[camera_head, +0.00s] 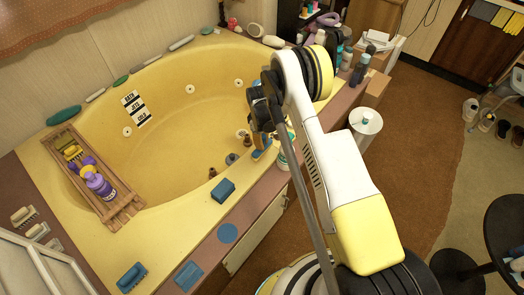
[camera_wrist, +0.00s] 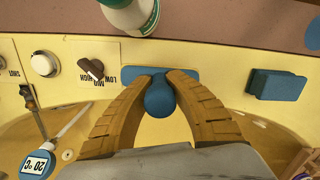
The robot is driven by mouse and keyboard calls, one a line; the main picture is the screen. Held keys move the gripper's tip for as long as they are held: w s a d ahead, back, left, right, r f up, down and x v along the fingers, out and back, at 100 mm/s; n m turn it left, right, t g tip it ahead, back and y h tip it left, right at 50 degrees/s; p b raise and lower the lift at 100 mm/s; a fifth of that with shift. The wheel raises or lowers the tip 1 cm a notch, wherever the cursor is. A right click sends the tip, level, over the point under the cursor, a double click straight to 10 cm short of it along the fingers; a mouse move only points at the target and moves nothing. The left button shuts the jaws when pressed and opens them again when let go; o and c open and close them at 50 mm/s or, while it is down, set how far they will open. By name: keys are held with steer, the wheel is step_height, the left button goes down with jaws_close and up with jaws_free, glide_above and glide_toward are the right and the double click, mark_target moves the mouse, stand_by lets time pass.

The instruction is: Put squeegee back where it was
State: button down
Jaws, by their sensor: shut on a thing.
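My gripper (camera_wrist: 162,78) is shut on the squeegee. In the wrist view the squeegee (camera_wrist: 160,96) is blue, with a rounded handle end between the two ribbed tan fingers and a wide flat part beyond the fingertips. The flat part is over the yellow tub rim; I cannot tell if it touches it. In the head view the squeegee (camera_head: 261,148) shows as a small blue piece at the tub's near right edge, below my gripper (camera_head: 258,136). My arm partly hides that area.
A white and green bottle (camera_wrist: 132,14) stands close by the squeegee. Knobs (camera_wrist: 91,68), a thermometer (camera_wrist: 37,165) and a blue block (camera_wrist: 277,84) are also near. A wooden bath tray (camera_head: 128,214) with a purple bottle spans the tub's left. The tub's middle (camera_head: 180,125) is empty.

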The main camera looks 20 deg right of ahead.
step_height(320, 180, down, 4)
steer(key=shift+r+b, duration=0.1)
steer(key=shift+b, duration=0.6)
steer(key=shift+r, duration=0.1)
steer(key=c, duration=1.4)
jaws_free()
steer(key=shift+c, duration=0.2)
